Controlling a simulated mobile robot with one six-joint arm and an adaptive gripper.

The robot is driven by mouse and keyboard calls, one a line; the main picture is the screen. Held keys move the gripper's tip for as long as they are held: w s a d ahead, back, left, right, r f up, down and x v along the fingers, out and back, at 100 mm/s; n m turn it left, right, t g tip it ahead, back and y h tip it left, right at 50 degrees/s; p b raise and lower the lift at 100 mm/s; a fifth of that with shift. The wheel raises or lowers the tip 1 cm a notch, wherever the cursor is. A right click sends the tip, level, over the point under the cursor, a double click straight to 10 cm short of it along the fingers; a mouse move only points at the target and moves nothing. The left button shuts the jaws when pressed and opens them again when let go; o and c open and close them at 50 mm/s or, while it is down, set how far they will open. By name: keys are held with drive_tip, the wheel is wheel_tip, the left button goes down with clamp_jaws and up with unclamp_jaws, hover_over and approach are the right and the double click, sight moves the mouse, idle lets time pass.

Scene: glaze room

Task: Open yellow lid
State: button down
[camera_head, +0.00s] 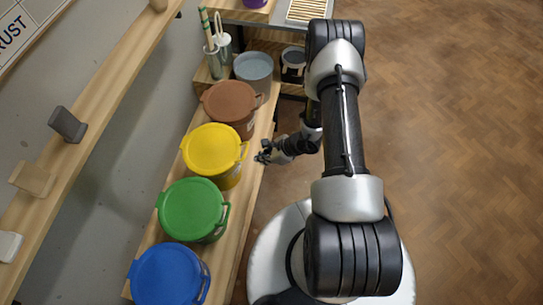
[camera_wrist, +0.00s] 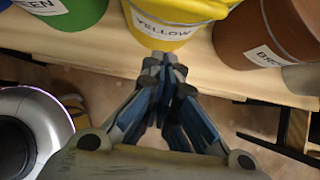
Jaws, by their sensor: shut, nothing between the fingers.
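The yellow bucket (camera_head: 228,176) stands on a wooden bench between a green and a brown bucket. Its yellow lid (camera_head: 212,148) lies flat on top, closed, with a handle loop at its right edge. In the wrist view the bucket's label reads YELLOW (camera_wrist: 165,27), and only a little of the lid's rim and handle shows at the top. My gripper (camera_head: 262,157) is just right of the bucket, at the bench's front edge and below lid height. In the wrist view my gripper (camera_wrist: 165,60) has its fingertips together, in front of the label, with nothing held.
The green bucket (camera_head: 192,210), blue bucket (camera_head: 170,275) and brown bucket (camera_head: 229,103) are lidded and close by in the row. An open grey bucket (camera_head: 254,67) stands beyond. A wall shelf (camera_head: 105,95) runs along the left. Floor at right is clear.

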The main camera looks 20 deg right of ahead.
drive_tip(key=r, duration=0.1)
drive_tip(key=w+a+r, duration=0.1)
drive_tip(key=r, duration=0.1)
drive_tip(key=shift+w+a+r, duration=0.15)
drive_tip(key=shift+a+r, duration=0.1)
drive_tip(key=shift+r, duration=0.05)
drive_tip(key=shift+r, duration=0.1)
